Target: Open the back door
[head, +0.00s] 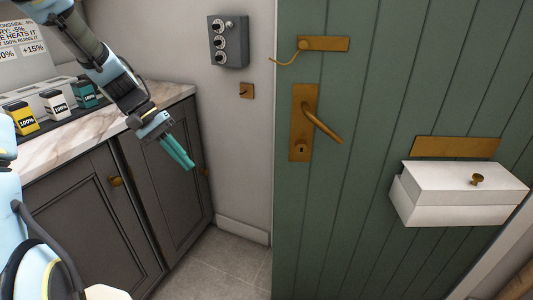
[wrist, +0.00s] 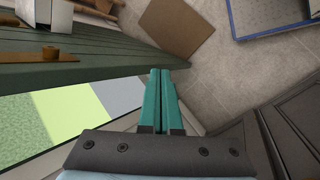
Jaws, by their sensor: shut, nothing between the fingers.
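The green plank door (head: 375,90) fills the right of the head view. Its brass lever handle (head: 322,124) slants down to the right on a plate with a keyhole. A brass hook latch (head: 322,43) near the top hangs free, apart from the small brass plate (head: 246,91) on the wall. In the wrist view the door (wrist: 110,48) stands ajar, with green ground showing past its edge. My gripper (head: 188,166) has teal fingers, shut and empty, left of the door in the head view. In the wrist view the fingertips (wrist: 160,72) are near the door's free edge.
A white box (head: 462,190) is mounted on the door. A marble-topped counter (head: 165,95) with dark cabinets stands at left, close to my gripper. A grey switch box (head: 228,41) is on the wall. A brown mat (wrist: 175,27) and a blue-rimmed tray (wrist: 270,18) lie on the floor.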

